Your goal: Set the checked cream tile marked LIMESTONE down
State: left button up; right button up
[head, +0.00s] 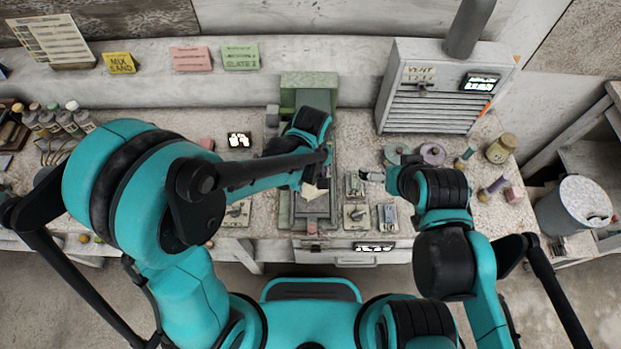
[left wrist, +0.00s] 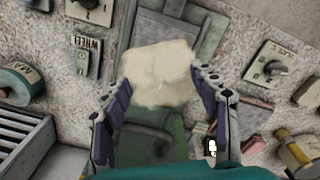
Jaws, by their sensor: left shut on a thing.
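The cream tile (left wrist: 158,72) is a pale, rough-edged slab in the left wrist view. No checks or lettering can be read on it. My left gripper (left wrist: 160,84) is shut on it, with one dark finger at each side. In the head view a small part of the tile (head: 312,192) shows below my left gripper (head: 322,172), over the grey bed of a green machine (head: 309,82). I cannot tell whether the tile touches the bed. My right gripper (head: 372,176) is to the right, beside small switch boxes; its fingers are too small to read.
Switch boxes (head: 356,216) stand right of the machine bed. A grey slatted cabinet (head: 436,95) stands at the back right. Spools (head: 433,154) lie in front of it. Bottles (head: 77,117) stand at the far left. Coloured cards (head: 240,57) lean along the back ledge.

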aim_at(312, 191)
pick_arm(q)
jog(key=shift+d, duration=0.15)
jog(key=shift+f+b, duration=0.25)
jog(key=shift+b, duration=0.05)
notch_tip(312, 191, down, 5)
jog(key=b, duration=0.4)
jog(key=shift+b, duration=0.3)
dwell(1.1)
jog(key=shift+f+b, duration=0.7)
jog(key=shift+b, duration=0.1)
jog(key=o, duration=1.4)
